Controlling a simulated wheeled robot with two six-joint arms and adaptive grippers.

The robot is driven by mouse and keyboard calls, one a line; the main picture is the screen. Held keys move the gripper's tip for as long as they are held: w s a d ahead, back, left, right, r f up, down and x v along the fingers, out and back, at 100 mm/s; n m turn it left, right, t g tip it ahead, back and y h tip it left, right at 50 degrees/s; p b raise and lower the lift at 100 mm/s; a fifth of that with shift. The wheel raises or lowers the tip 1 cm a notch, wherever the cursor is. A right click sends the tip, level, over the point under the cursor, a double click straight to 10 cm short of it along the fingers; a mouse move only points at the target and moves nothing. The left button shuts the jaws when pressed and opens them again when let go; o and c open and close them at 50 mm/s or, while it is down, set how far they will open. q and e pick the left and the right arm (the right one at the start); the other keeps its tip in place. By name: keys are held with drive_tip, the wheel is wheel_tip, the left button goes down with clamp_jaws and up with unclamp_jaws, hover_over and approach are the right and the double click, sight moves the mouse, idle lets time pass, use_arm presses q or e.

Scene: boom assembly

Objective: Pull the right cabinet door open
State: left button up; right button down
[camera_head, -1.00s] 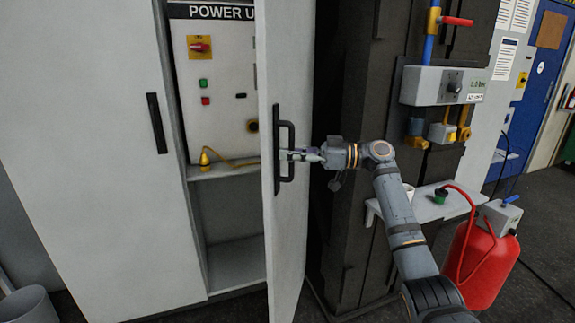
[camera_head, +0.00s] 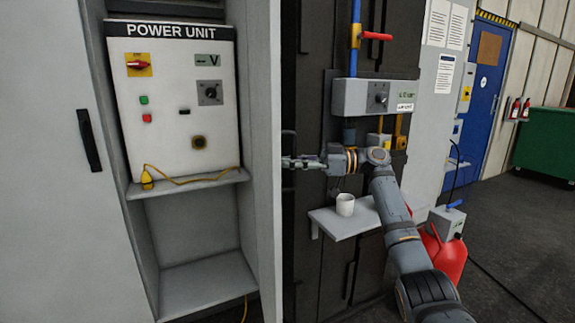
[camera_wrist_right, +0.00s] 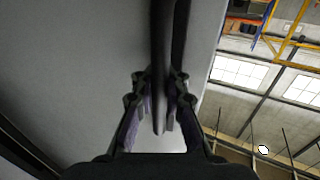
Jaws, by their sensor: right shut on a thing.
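The right cabinet door (camera_head: 262,130) stands wide open, seen nearly edge-on in the head view. Its dark bar handle (camera_head: 288,170) is on the door's right-hand side. My right gripper (camera_head: 290,163) is shut on the handle. In the right wrist view the handle (camera_wrist_right: 162,60) runs between the two fingers of the right gripper (camera_wrist_right: 162,118), with the grey door face (camera_wrist_right: 80,70) behind. My left gripper is not in view.
The open cabinet shows a power unit (camera_head: 175,100) above a shelf (camera_head: 190,183) with a yellow cable. Open floor lies farther right.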

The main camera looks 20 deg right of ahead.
drive_tip(key=shift+f, duration=0.25)
drive_tip(key=c, duration=1.4)
unclamp_jaws()
drive_tip(key=shift+s+r, duration=0.15)
drive_tip(key=shift+s, duration=0.05)
drive_tip(key=shift+o, duration=0.2)
drive_tip(key=v, duration=1.2)
drive_tip(key=shift+w, duration=0.1)
